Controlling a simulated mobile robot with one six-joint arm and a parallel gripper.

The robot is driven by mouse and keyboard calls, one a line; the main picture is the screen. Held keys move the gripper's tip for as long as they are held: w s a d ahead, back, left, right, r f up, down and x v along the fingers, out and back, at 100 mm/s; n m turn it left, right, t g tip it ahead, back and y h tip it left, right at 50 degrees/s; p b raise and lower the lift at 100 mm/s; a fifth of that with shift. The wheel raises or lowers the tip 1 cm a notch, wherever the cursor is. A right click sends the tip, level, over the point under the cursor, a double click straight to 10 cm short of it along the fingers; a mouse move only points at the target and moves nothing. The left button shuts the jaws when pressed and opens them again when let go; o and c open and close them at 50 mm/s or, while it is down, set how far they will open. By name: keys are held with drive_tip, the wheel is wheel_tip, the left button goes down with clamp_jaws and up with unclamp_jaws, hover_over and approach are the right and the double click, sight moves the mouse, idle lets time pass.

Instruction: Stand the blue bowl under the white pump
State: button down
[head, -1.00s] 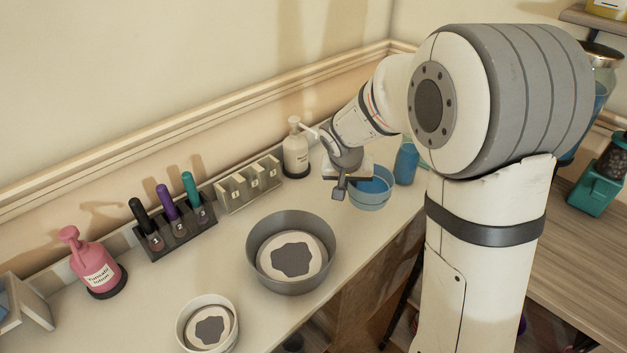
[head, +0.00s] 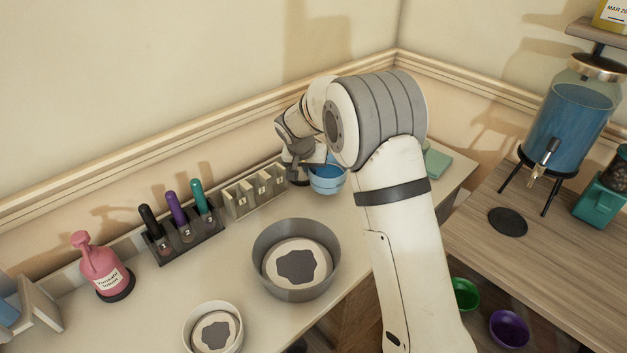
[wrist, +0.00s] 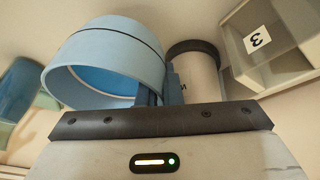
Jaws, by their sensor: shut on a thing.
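The blue bowl (head: 327,181) is upright beside my arm at the back of the white counter in the head view. It fills the upper left of the wrist view (wrist: 105,62). My gripper (wrist: 157,88) is shut on the bowl's wall; in the head view my gripper (head: 302,178) is partly hidden by my wrist. A white container with a dark base ring, seemingly the white pump (wrist: 195,72), stands close beside the bowl in the wrist view. My arm hides the pump in the head view, and its spout is not visible. I cannot tell whether the bowl touches the counter.
A numbered compartment rack (head: 255,191) stands left of my gripper, also in the wrist view (wrist: 270,45). A grey basin (head: 297,285), a pen holder (head: 186,236) and a pink pump (head: 100,265) are further left. A blue vessel (wrist: 22,88) is beyond the bowl.

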drive_tip(key=f, duration=0.4)
drive_tip(key=shift+w+a, duration=0.15)
drive_tip(key=shift+w, duration=0.05)
drive_tip(key=shift+f, duration=0.15)
drive_tip(key=c, duration=1.6)
unclamp_jaws()
drive_tip(key=v, duration=1.2)
